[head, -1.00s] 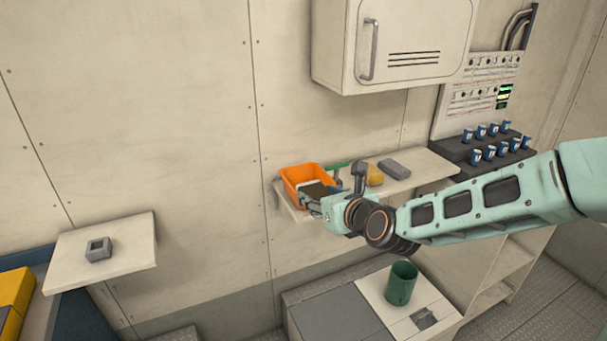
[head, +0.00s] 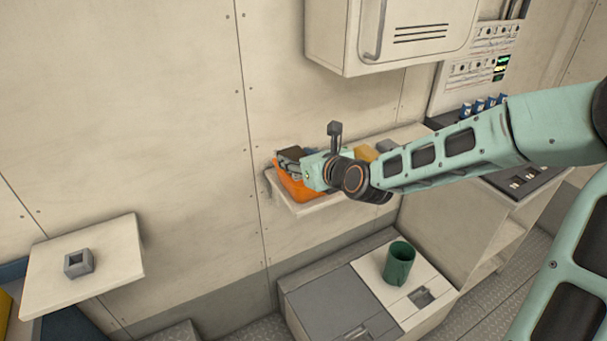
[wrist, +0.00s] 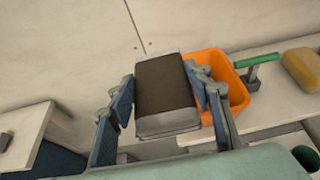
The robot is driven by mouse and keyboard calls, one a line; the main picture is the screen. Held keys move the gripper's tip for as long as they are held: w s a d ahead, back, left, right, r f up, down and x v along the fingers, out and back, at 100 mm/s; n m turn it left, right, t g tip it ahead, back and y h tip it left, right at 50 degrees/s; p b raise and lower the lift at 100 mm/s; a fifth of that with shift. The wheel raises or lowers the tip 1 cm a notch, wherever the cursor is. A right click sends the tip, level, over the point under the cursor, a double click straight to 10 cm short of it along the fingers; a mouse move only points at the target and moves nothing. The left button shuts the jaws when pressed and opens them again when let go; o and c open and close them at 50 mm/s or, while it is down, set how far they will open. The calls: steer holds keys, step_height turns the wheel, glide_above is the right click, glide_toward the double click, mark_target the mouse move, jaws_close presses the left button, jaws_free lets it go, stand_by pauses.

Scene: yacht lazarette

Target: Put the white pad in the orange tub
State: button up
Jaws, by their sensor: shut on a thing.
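My gripper (head: 291,160) is shut on a pale block with a dark brown upper face, which I take to be the white pad (wrist: 167,90). In the wrist view the pad sits between the two blue-grey fingers. The orange tub (head: 288,184) stands at the left end of the wall shelf, partly hidden by my gripper in the head view. The pad is raised by the tub, and seems to be above its rim in the head view. In the wrist view the tub (wrist: 240,96) shows behind and right of the right finger.
A yellow block (head: 365,153) and a green-handled item (wrist: 258,61) are on the shelf right of the tub. A wall cabinet (head: 390,35) hangs above right. A green cup (head: 398,265) stands on the low cabinet. A grey square piece (head: 78,264) lies on the left shelf.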

mark_target(301, 154)
steer(key=w, duration=0.1)
steer(key=w+f, duration=0.1)
steer(key=w, duration=0.1)
steer(key=w+f, duration=0.1)
steer(key=shift+w+d, duration=0.15)
steer(key=shift+w, duration=0.15)
steer(key=w+f, duration=0.1)
steer(key=f, duration=0.1)
steer(key=w+f, duration=0.4)
steer(key=shift+w+d+f+p, duration=0.1)
steer(key=shift+w+d+p, duration=0.2)
steer(key=shift+p, duration=0.1)
step_height(301, 154, down, 3)
steer(key=shift+f, duration=0.15)
steer(key=shift+f+b, duration=0.4)
steer(key=shift+f, duration=0.2)
steer(key=o, duration=0.7)
steer(key=shift+f, duration=0.1)
